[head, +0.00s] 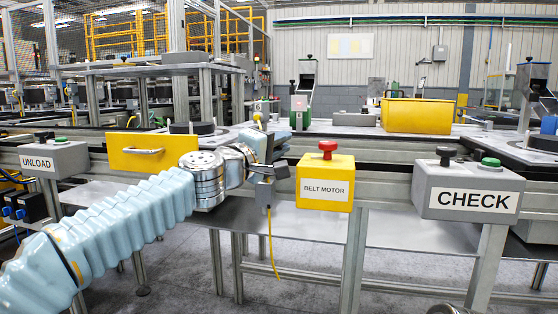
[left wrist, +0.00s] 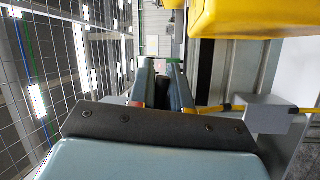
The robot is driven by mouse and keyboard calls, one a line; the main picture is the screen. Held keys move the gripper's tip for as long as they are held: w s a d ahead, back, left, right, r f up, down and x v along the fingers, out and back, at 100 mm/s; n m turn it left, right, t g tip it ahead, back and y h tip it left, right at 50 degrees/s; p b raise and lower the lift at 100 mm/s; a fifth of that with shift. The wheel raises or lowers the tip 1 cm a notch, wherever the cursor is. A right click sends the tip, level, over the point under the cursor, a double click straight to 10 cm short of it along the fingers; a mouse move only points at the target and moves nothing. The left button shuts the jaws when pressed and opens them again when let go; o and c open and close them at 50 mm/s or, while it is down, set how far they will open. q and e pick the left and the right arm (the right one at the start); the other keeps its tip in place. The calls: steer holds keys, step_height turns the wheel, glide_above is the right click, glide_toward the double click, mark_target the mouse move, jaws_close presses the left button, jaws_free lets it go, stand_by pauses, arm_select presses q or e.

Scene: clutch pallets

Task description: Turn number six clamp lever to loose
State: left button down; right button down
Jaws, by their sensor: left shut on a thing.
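My left gripper (head: 270,150) reaches in from the left over the front rail of the conveyor line, left of the belt motor box. In the left wrist view its two fingers (left wrist: 162,88) are close together, with a narrow dark part (left wrist: 161,84) between them. This part appears to be the clamp lever. Its number cannot be read, and its loose or tight position cannot be told. The gripper and wrist hide most of it in the head view. My right gripper is not in view.
A yellow BELT MOTOR box (head: 325,182) with a red button stands just right of the gripper. A yellow drawer (head: 148,152), the UNLOAD box (head: 54,158) and the CHECK box (head: 467,190) line the front.

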arm_select(q)
steer(key=c, duration=1.2)
jaws_free()
steer(key=shift+o, duration=0.2)
steer(key=b+v, duration=0.5)
steer(key=v, duration=0.9)
steer(key=shift+w+f, duration=0.1)
steer(key=shift+w, duration=0.05)
